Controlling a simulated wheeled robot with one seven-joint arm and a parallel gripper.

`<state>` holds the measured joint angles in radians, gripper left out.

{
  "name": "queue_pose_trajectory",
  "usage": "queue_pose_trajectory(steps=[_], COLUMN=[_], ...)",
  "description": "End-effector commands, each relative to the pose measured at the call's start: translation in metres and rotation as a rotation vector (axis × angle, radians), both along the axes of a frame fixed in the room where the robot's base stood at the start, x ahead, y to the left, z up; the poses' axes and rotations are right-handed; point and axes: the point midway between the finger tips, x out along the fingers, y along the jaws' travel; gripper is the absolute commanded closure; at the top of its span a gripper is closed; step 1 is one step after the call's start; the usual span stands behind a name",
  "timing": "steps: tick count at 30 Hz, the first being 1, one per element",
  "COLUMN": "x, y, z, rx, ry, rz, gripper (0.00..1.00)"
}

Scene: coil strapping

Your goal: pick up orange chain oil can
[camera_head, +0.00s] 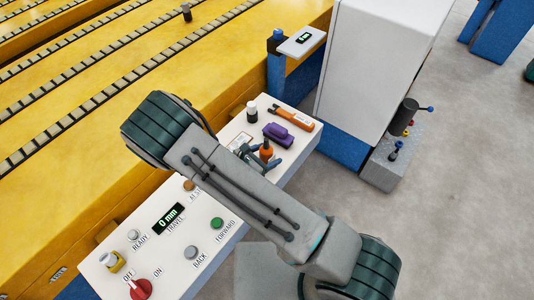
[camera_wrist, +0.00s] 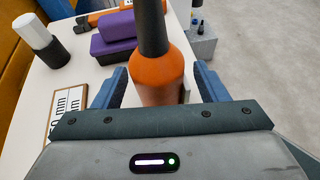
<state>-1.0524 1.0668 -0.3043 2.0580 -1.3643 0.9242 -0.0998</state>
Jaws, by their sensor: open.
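The orange chain oil can (camera_head: 266,151) stands upright on the white control panel top, partly hidden by my arm in the head view. In the wrist view the can (camera_wrist: 161,78) shows an orange body with a dark spout. My gripper (camera_head: 262,160) is open at the can. In the wrist view my gripper (camera_wrist: 158,88) has one blue finger on each side of the can's body, with a gap visible on the left side. Whether the right finger touches the can I cannot tell.
A purple case (camera_head: 279,137), an orange-handled tool (camera_head: 291,117), a white-capped dark bottle (camera_head: 252,112) and a small sign (camera_wrist: 68,108) lie close to the can. The panel's buttons (camera_head: 217,223) and red switch (camera_head: 140,289) are at the front left. A grey cabinet (camera_head: 375,65) stands behind.

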Motion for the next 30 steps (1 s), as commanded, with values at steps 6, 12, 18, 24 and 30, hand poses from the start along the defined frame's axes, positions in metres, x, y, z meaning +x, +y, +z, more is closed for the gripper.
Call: queue_pose_trajectory(steps=[6, 12, 18, 24, 30], x=[0.004, 0.003, 0.003, 0.003, 0.004], y=[-0.003, -0.003, -0.003, -0.003, -0.003], z=[-0.003, -0.003, -0.002, -0.001, 0.008], rx=[0.002, 0.002, 0.001, 0.001, 0.003], ry=[-0.001, -0.001, -0.001, -0.001, -0.002], rz=[0.001, 0.001, 0.001, 0.001, 0.0], gripper=[0.34, 0.64, 0.91, 0.91, 0.91])
